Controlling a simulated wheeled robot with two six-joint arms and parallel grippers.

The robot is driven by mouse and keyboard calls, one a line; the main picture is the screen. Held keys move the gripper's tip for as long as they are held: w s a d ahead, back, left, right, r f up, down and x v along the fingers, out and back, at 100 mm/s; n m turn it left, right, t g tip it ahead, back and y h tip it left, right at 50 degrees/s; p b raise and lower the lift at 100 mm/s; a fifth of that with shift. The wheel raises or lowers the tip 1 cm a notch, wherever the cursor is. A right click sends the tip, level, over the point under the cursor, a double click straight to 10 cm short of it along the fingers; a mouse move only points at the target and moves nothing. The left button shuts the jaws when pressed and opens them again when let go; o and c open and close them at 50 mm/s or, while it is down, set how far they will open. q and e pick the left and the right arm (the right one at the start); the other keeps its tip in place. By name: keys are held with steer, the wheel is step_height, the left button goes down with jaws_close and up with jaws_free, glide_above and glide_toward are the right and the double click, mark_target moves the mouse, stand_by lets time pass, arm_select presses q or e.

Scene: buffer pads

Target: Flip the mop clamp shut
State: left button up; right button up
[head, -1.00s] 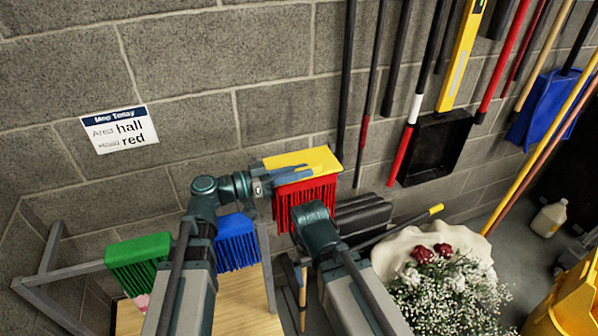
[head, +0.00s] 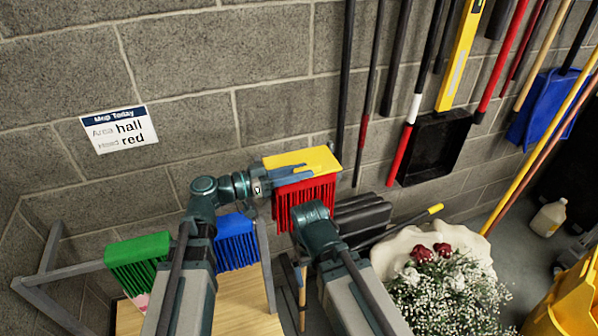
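The yellow mop clamp (head: 318,157) is in the upper middle of the head view, in front of the block wall. A red mop head (head: 322,190) hangs directly under it with its strands down. My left gripper (head: 291,171) reaches in from the left, with its grey fingers at the clamp's near left side. They overlap the yellow part in the picture; whether they touch or grip it I cannot tell. My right arm comes up from below, its wrist in front of the red strands. The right fingers are hidden behind that wrist.
A green mop head (head: 138,262) and a blue one (head: 236,244) hang at a grey rack on the left. A wall sign (head: 119,130) reads "hall" and "red". White flowers (head: 445,285) stand at lower right. A black dustpan (head: 433,148) hangs on the wall.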

arm_select(q)
steer(key=v, duration=1.4)
steer(key=shift+d, duration=0.1)
